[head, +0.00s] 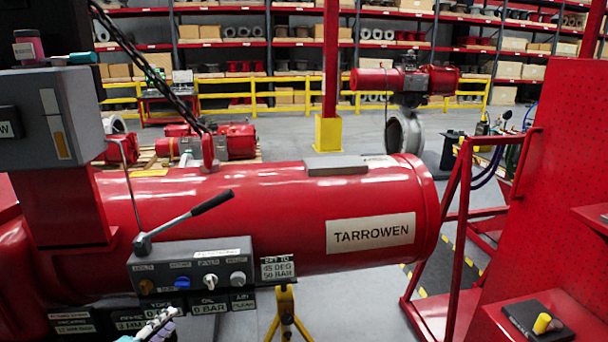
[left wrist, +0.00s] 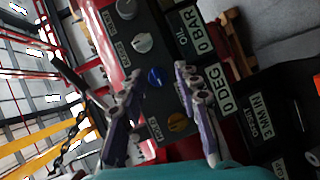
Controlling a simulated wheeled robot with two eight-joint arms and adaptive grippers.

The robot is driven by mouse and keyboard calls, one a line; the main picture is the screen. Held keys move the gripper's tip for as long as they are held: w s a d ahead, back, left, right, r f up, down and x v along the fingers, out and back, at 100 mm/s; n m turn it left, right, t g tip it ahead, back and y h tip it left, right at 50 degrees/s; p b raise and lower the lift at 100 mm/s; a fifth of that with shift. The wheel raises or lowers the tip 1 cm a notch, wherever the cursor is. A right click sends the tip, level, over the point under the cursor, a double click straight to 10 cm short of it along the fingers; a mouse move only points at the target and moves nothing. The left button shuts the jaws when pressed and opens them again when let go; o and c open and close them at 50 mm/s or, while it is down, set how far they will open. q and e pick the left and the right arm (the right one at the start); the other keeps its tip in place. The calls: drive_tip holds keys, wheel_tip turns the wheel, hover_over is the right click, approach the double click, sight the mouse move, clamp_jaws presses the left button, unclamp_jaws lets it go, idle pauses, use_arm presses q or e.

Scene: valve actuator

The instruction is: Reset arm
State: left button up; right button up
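The red actuator cylinder (head: 275,205) marked TARROWEN lies across the head view. A dark control panel (head: 190,265) on its front carries an orange knob (head: 146,287), a blue knob (head: 182,283) and two pale knobs. A lever with a black handle (head: 212,203) rises from the panel's left, tilted up to the right. My left gripper (head: 160,326) is low, in front of the panel's lower edge. In the left wrist view its fingers (left wrist: 158,82) are apart and empty, with the blue knob (left wrist: 155,77) and orange knob (left wrist: 178,122) seen between them. My right gripper is not visible.
A grey box (head: 45,115) stands on the actuator's left end. A red stand with shelves (head: 545,200) is at right, holding a black block with a yellow peg (head: 541,323). Open floor and yellow railing lie behind.

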use_arm(q)
drive_tip(key=s+d+f+m+g, duration=0.1)
drive_tip(key=s+d+m+g, duration=0.2)
drive_tip(key=d, duration=0.5)
drive_tip(key=s+d+f+m+g, duration=0.1)
drive_tip(key=s+d+m+g, duration=0.25)
drive_tip(key=d, duration=0.45)
drive_tip(key=s+d+m+g+y, duration=0.1)
drive_tip(key=s+d+m+y, duration=0.2)
drive_tip(key=s+m, duration=0.4)
drive_tip(key=shift+s+d+g+y, duration=0.4)
drive_tip(key=shift+s+d, duration=0.1)
drive_tip(key=shift+s, duration=1.45)
drive_tip(key=shift+f, duration=0.1)
